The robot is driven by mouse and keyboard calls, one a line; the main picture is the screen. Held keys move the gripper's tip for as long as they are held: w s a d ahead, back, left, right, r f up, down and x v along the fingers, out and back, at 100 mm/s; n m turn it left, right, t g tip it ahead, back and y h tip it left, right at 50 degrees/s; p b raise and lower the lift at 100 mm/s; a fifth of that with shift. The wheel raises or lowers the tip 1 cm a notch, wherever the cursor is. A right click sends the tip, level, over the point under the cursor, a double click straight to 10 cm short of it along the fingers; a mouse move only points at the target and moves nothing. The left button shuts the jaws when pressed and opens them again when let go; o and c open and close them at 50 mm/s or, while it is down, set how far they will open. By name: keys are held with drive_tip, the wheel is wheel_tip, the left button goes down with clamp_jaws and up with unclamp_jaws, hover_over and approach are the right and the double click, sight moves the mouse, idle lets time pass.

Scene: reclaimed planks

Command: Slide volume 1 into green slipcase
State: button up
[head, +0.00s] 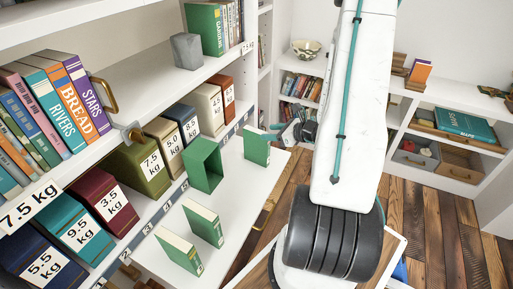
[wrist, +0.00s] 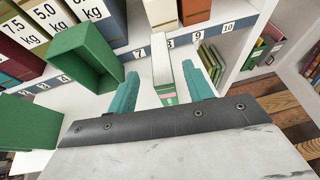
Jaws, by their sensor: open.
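The green slipcase (head: 191,168) stands on the white pull-out shelf, its open side showing in the head view; it also shows at upper left in the wrist view (wrist: 66,45). A green book (head: 257,148) stands upright to its right. In the wrist view this book (wrist: 162,64) is between the two teal fingers of my gripper (wrist: 160,88), with gaps on both sides. Two more green books (head: 205,222) (head: 180,252) stand nearer the front. I cannot read any volume number.
Numbered shelf edge (wrist: 170,42) runs behind the slipcase. Weight-labelled boxes (head: 139,168) stand in a row on the shelf behind. Books (head: 70,97) fill the upper left shelf. The white surface between slipcase and standing book is clear.

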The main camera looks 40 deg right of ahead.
sight(259, 131)
drive_tip(key=x, duration=0.7)
drive_tip(key=shift+r, duration=0.1)
clamp_jaws()
